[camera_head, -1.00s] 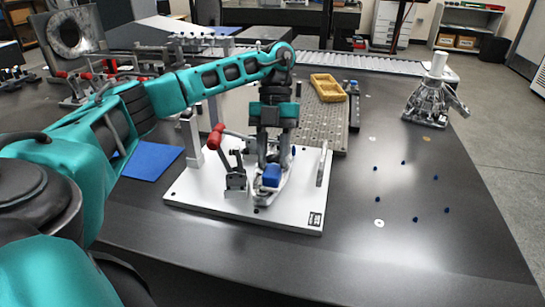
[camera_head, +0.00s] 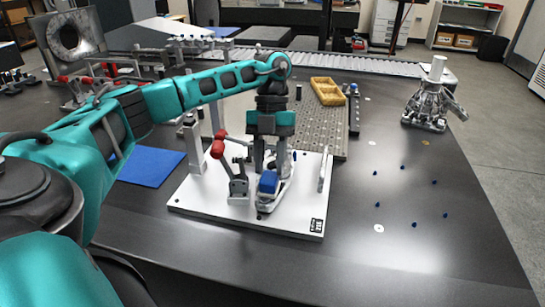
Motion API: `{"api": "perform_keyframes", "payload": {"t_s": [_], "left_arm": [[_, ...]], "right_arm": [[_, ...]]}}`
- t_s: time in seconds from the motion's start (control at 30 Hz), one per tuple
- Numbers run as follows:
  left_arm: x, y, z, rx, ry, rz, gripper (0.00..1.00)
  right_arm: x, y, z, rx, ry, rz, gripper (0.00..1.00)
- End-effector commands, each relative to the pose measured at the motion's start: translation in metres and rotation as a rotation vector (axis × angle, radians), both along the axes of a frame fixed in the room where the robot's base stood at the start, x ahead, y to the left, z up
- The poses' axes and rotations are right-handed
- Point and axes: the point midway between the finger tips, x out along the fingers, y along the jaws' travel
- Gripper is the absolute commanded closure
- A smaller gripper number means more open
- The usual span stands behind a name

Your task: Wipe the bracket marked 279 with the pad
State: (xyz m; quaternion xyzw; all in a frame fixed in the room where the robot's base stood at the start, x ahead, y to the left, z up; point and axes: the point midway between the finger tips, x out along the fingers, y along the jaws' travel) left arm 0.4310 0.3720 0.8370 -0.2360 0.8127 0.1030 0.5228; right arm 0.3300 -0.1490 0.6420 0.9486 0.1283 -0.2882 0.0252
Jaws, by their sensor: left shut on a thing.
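My left gripper (camera_head: 270,168) points down over the white fixture plate (camera_head: 205,203) and is shut on a blue pad (camera_head: 268,183). The pad is low over a pale metal bracket (camera_head: 277,197) on the plate and appears to be against it, though contact is hard to tell. The pad and fingers hide much of the bracket. A small dark-and-white label (camera_head: 317,225) sits at the plate's front right corner; its print is too small to read surely. My right gripper is not in view.
A red-handled toggle clamp (camera_head: 238,185) stands just left of the pad. A blue mat (camera_head: 150,166) lies left of the plate. A perforated plate and yellow tray (camera_head: 328,91) are behind. A metal casting (camera_head: 427,108) and several small blue pieces lie right, with open table between.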

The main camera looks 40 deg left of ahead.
Motion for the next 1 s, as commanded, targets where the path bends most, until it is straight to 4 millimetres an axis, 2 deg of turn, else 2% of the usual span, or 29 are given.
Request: {"api": "perform_keyframes", "payload": {"t_s": [0.07, 0.1, 0.13, 0.67, 0.8, 1.0], "left_arm": [[-0.001, 0.000, 0.008, 0.000, 0.001, -0.001, 1.00], [0.000, 0.001, 0.021, 0.000, -0.004, -0.001, 1.00], [-0.001, 0.001, 0.026, 0.001, -0.002, -0.001, 1.00], [-0.004, 0.005, 0.072, 0.000, -0.001, 0.001, 1.00], [-0.004, 0.006, 0.080, 0.000, -0.001, 0.003, 1.00], [-0.005, 0.006, 0.080, 0.000, -0.001, 0.003, 1.00]], "right_arm": [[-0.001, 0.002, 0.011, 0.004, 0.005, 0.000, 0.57], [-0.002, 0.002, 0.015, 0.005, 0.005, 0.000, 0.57], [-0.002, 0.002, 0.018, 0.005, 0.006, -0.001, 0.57], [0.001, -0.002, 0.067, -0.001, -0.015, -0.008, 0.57], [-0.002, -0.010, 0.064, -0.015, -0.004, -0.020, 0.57], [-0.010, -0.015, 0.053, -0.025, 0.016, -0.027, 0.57]]}}
